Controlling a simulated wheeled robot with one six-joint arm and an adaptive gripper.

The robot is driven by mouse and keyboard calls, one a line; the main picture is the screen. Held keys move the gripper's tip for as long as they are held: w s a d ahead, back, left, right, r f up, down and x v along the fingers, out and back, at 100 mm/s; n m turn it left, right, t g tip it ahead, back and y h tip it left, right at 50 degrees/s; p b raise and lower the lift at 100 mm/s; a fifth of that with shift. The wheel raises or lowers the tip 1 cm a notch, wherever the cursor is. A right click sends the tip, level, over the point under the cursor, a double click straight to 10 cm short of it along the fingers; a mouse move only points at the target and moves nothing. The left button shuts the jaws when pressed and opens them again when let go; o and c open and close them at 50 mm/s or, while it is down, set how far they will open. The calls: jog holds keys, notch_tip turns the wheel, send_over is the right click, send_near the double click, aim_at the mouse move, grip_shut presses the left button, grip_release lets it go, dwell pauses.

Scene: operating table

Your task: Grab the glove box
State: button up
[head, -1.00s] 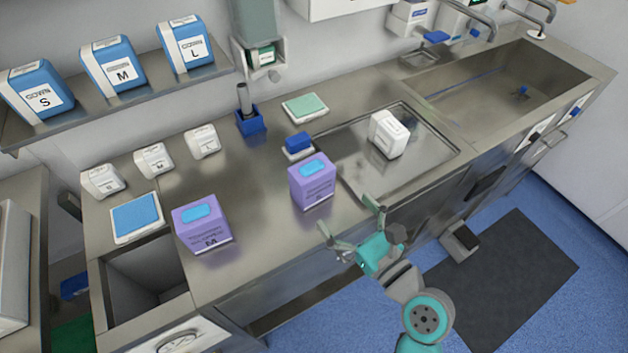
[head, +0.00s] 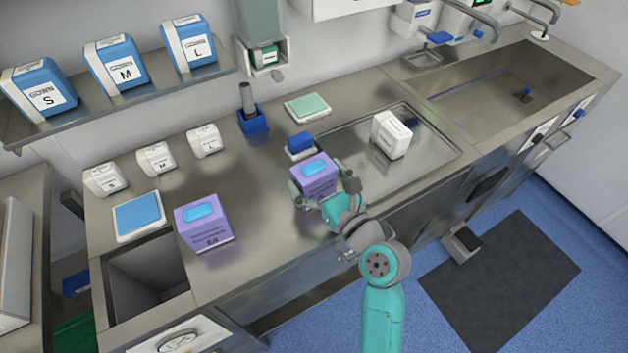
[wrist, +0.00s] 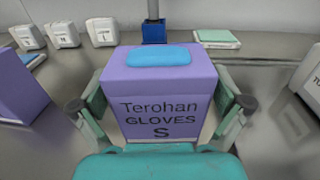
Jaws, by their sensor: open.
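A purple glove box with a blue oval top (head: 315,172) stands upright on the steel counter. In the wrist view its front (wrist: 160,112) reads "Terohan GLOVES S". My gripper (head: 318,192) is open, with one finger on each side of this box. In the wrist view the fingers (wrist: 162,118) flank the lower part of the box; whether they touch it I cannot tell. A second purple glove box (head: 205,224) stands to the left on the counter, marked M, and its edge shows at the left of the wrist view (wrist: 18,92).
A white box (head: 391,134) stands on the recessed tray area to the right. A small blue-topped item (head: 300,144) and a blue holder (head: 253,122) are behind the box. Several small white boxes (head: 156,159) stand at the back left. An open bin recess (head: 147,275) is at the left.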

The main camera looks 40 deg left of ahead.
jog(key=shift+a, duration=0.15)
jog(key=c, duration=1)
